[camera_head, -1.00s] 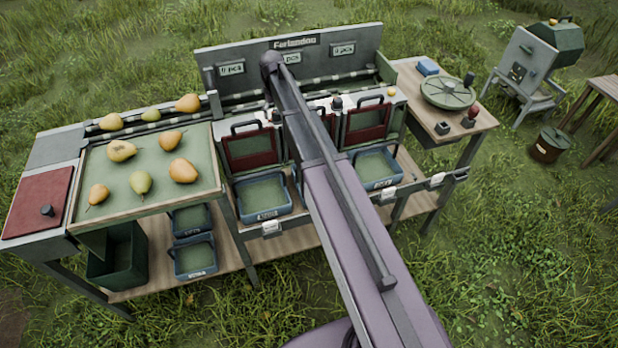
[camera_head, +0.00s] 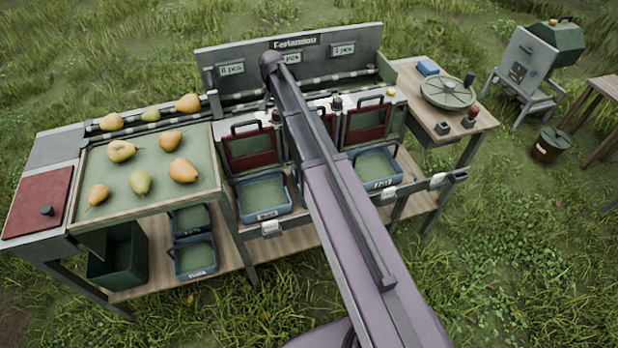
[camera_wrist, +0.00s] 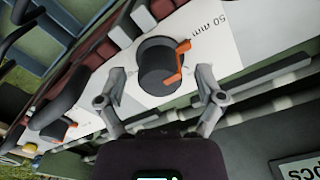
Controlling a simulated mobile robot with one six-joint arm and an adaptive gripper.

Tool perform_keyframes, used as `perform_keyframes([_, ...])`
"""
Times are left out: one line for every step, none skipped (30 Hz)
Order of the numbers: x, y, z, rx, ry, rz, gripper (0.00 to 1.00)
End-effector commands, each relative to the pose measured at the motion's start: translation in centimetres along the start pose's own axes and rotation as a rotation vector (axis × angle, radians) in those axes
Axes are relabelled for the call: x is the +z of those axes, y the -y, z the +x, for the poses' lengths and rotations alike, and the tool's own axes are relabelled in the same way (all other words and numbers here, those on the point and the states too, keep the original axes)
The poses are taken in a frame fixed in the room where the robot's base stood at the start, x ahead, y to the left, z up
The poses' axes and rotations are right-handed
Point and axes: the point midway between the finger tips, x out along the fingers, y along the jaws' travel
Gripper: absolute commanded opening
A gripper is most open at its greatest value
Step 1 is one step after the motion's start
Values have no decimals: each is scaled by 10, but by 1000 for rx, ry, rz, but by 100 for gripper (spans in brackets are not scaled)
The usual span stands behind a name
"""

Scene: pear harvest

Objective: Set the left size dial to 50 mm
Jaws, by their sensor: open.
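A dark round size dial (camera_wrist: 157,66) with an orange pointer (camera_wrist: 179,63) sits on a white plate in the wrist view. The label "50 mm" (camera_wrist: 206,15) is printed on the plate, above and right of the dial. The pointer's outer end is on the label's side of the dial; I cannot tell its exact alignment. My gripper (camera_wrist: 160,76) is open, with one finger on each side of the dial. Contact with it cannot be judged. In the head view my arm hides much of this area, and the left dial (camera_head: 276,116) shows small beside it.
Another dial with an orange pointer (camera_wrist: 60,127) is at lower left in the wrist view. Count signs (camera_head: 231,68) stand on the back panel. Red gates with handles (camera_head: 250,150) and blue crates (camera_head: 263,197) lie below. Pears rest on the left tray (camera_head: 92,224).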

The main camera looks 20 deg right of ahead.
Motion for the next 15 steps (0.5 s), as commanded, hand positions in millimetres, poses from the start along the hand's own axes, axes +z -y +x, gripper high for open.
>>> perform_keyframes([0, 0, 0, 0, 0, 31, 87])
perform_keyframes([0, 0, 0, 0, 0, 51, 87])
perform_keyframes([0, 0, 0, 0, 0, 77, 87])
perform_keyframes([0, 0, 0, 0, 0, 96, 87])
perform_keyframes([0, 0, 0, 0, 0, 115, 87])
perform_keyframes([0, 0, 0, 0, 0, 142, 87])
perform_keyframes([0, 0, 0, 0, 0, 161, 87])
perform_keyframes([0, 0, 0, 0, 0, 180, 87])
perform_keyframes([0, 0, 0, 0, 0, 207, 87])
perform_keyframes([0, 0, 0, 0, 0, 226, 87])
perform_keyframes([0, 0, 0, 0, 0, 245, 87])
perform_keyframes([0, 0, 0, 0, 0, 271, 87])
perform_keyframes([0, 0, 0, 0, 0, 291, 87])
perform_keyframes([0, 0, 0, 0, 0, 310, 87])
perform_keyframes([0, 0, 0, 0, 0, 336, 87])
